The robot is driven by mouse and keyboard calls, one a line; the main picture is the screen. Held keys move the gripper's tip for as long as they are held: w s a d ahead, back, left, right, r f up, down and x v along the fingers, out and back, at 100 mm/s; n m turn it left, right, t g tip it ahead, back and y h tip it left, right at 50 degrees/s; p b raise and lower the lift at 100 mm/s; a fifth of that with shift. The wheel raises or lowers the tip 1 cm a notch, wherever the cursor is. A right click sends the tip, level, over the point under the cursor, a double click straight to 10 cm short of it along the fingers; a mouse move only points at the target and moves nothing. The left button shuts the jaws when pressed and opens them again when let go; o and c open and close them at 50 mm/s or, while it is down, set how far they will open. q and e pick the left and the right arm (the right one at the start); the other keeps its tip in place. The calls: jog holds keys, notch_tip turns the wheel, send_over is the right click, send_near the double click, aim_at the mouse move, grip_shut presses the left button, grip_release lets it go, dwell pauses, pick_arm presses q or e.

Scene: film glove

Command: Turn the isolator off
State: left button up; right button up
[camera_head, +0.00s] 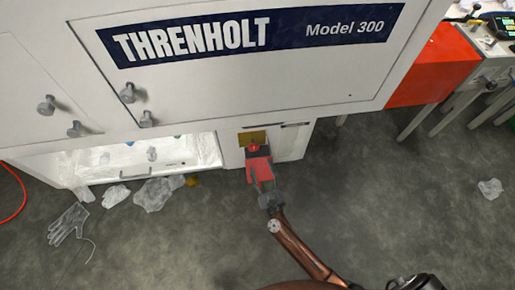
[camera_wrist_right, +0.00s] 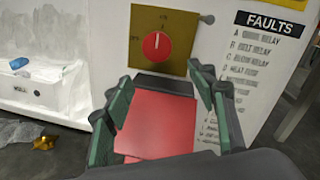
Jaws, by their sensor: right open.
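The isolator is a round red knob (camera_wrist_right: 156,45) on a square brass-coloured plate (camera_wrist_right: 180,22), on the front of the white machine. A pale mark on the knob points roughly straight up. The plate's small lettering is hard to read. In the head view the knob (camera_head: 254,147) shows low on the machine, just beyond my right gripper (camera_head: 258,157). In the wrist view my right gripper (camera_wrist_right: 163,85) is open, its two dark-green fingers apart, below and in front of the knob. My left gripper is not in view.
A FAULTS list (camera_wrist_right: 268,24) is right of the plate. An open white bay (camera_head: 130,160) lies to the left. Crumpled film (camera_head: 153,194) and a clear glove (camera_head: 70,224) lie on the floor. A red box (camera_head: 435,68) stands right; the floor between is clear.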

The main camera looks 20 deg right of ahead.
aim_at(254, 148)
jog(key=w+m, duration=0.1)
jog(key=w, duration=0.2)
jog(key=w+r+m+b, duration=0.1)
jog(key=w, duration=0.2)
jog(key=w+r+m, duration=0.1)
jog(key=w, duration=0.2)
jog(key=shift+w+d+h, duration=0.3)
jog(key=shift+d, duration=0.05)
jog(key=shift+w+b, duration=0.35)
jog(key=shift+w, duration=0.15)
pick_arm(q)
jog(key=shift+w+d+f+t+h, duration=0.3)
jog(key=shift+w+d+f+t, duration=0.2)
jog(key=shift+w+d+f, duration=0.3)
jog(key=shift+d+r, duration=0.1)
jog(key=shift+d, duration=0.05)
pick_arm(e)
jog(key=shift+d, duration=0.1)
jog(key=c, duration=1.2)
jog(key=shift+o, duration=0.2)
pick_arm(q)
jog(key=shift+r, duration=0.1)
pick_arm(e)
jog(key=shift+r, duration=0.1)
